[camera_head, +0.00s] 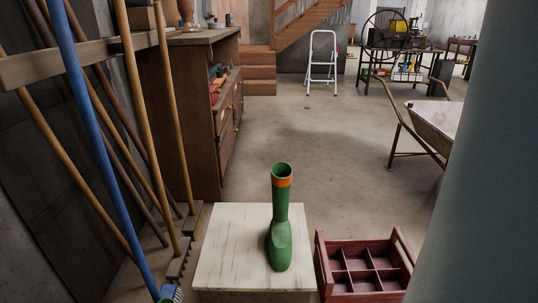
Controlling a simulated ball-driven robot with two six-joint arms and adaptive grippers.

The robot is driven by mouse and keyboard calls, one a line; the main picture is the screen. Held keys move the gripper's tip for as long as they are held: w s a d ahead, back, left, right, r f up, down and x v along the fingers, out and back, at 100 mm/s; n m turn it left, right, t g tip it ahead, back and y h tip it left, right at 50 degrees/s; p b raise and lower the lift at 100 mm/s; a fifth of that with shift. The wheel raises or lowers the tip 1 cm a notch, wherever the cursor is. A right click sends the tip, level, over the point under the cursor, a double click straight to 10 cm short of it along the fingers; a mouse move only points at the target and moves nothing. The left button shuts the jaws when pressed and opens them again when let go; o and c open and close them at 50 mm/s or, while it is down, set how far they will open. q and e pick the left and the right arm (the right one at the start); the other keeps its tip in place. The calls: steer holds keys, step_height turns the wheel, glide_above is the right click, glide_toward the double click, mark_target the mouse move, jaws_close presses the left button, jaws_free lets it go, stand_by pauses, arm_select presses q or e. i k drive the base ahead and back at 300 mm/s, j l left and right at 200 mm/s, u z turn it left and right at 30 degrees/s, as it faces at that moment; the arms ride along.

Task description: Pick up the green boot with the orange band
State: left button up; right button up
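The green boot (281,220) stands upright on a pale wooden block (225,245) at the lower middle of the head view. It has an orange band (282,182) just below its open top. Its toe points toward the bottom of the picture. Nothing touches the boot except the block's top. Neither of my grippers shows in this view.
A red crate (317,262) with several compartments stands right of the block. Long-handled tools (90,140) lean at the left. A wooden cabinet (190,110) stands behind them. A wheelbarrow (436,126) is at the right. The floor (310,130) behind the block is clear.

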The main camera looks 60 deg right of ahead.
mark_target(280, 244)
steer(key=z, duration=1.95)
